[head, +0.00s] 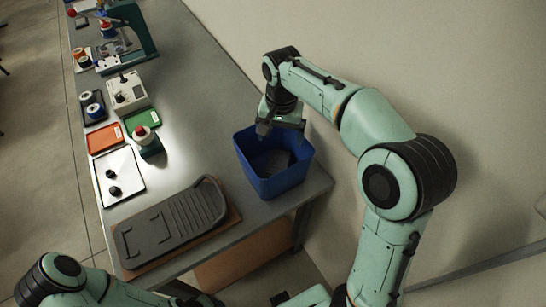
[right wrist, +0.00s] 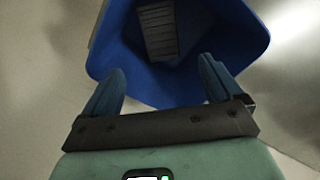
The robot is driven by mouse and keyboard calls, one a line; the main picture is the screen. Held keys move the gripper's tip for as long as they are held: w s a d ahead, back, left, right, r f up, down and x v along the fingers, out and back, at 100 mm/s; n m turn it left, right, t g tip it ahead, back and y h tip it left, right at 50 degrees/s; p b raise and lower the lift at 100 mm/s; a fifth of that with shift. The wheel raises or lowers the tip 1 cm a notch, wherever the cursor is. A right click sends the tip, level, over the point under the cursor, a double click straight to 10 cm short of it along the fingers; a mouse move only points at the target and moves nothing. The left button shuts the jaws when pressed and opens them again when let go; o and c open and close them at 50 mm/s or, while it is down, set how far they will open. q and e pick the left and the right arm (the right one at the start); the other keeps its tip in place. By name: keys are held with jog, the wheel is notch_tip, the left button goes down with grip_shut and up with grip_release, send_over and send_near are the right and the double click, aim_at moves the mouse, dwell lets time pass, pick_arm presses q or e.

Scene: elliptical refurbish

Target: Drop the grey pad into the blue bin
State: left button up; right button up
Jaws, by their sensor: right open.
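The blue bin (head: 270,183) stands on the grey table near its right end; it also fills the top of the right wrist view (right wrist: 185,78). My right gripper (head: 281,127) is above the bin's back rim, pointing down. In the right wrist view its two fingers (right wrist: 160,72) are apart with nothing between them. My left arm enters at the bottom left, but its gripper does not show.
A large dark grey ribbed tray (head: 170,222) lies on a brown board at the table's front. The table middle behind the bin is clear.

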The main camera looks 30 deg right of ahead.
jog(key=shift+r, duration=0.1)
pick_arm(q)
jog(key=shift+t, duration=0.3)
jog(key=w+r+p, duration=0.2)
jog(key=w+r, duration=0.1)
jog(key=shift+w+r+p, duration=0.3)
jog(key=shift+r+p, duration=0.05)
pick_arm(e)
notch_tip(320, 180, up, 13)
jog(key=shift+r, duration=0.1)
